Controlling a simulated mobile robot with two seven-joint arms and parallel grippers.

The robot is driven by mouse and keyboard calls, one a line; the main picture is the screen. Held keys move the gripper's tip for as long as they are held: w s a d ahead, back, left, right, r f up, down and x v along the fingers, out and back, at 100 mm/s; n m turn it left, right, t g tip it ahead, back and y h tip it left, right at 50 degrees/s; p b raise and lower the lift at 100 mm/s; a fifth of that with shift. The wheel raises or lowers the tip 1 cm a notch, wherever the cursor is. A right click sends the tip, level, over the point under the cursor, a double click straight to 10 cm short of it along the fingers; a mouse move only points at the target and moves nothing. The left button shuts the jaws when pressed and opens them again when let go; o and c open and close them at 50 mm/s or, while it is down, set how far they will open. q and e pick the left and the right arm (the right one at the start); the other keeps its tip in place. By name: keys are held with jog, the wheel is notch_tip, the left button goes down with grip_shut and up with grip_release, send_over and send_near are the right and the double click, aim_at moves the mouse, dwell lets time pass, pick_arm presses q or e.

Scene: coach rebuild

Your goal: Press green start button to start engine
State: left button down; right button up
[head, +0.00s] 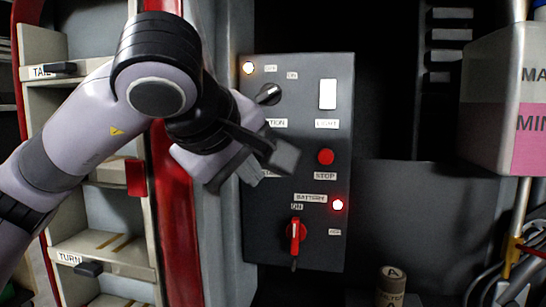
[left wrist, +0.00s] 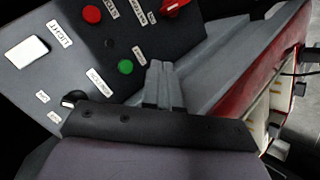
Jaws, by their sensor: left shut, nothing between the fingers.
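The green start button (left wrist: 125,67) shows in the left wrist view on the dark control panel (head: 320,110). In the head view my left gripper hides it. My left gripper (head: 285,158) is shut and empty in front of the panel's left part, beside the red stop button (head: 326,157). In the left wrist view the closed fingertips (left wrist: 160,66) appear just beside the green button; I cannot tell whether they touch the panel. My right gripper is not in view.
The panel also carries a black knob (head: 268,94), a white light switch (head: 327,94), a lit red lamp (head: 338,204) and a red battery switch (head: 296,236). Shelves (head: 110,250) stand at left. A white and pink box (head: 505,100) is at right.

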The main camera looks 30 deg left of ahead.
pick_arm(q)
jog(key=shift+w, duration=0.1)
jog(key=w+a+p, duration=0.2)
jog(key=w, duration=0.6)
jog(key=shift+w+p, duration=0.15)
jog(key=shift+p, duration=0.15)
dwell(1.9)
jog(key=shift+w+a, duration=0.1)
jog(key=shift+w, duration=0.3)
